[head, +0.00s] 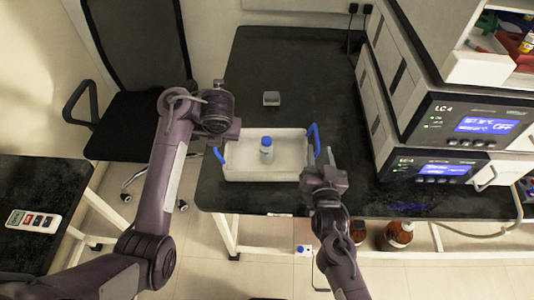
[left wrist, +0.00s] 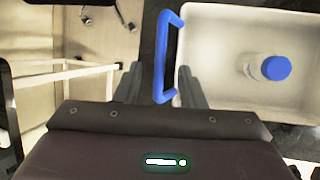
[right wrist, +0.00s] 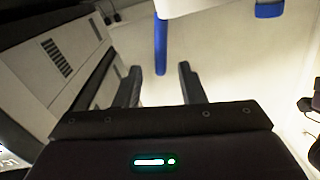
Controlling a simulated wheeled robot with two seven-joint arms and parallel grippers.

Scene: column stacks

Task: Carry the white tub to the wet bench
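The white tub (head: 235,174) sits near the front edge of the dark bench, with a blue handle at each end. A blue-capped bottle (head: 266,150) stands inside it and also shows in the left wrist view (left wrist: 270,68). My left gripper (head: 226,138) is at the left handle (head: 219,154); in the left wrist view its open fingers (left wrist: 160,88) lie either side of that handle. My right gripper (head: 322,168) is by the right handle (head: 314,139); in the right wrist view its fingers (right wrist: 160,85) are apart, with a blue handle bar (right wrist: 160,45) ahead between them. I cannot tell which surface is the wet bench.
The bench top (head: 300,70) is clear behind the tub except for a small grey block (head: 271,98). Stacked LC-4 instruments (head: 470,125) stand at right. Brown bottles (head: 397,235) are below the bench. A dark table (head: 30,180) and a chair (head: 130,100) are at left.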

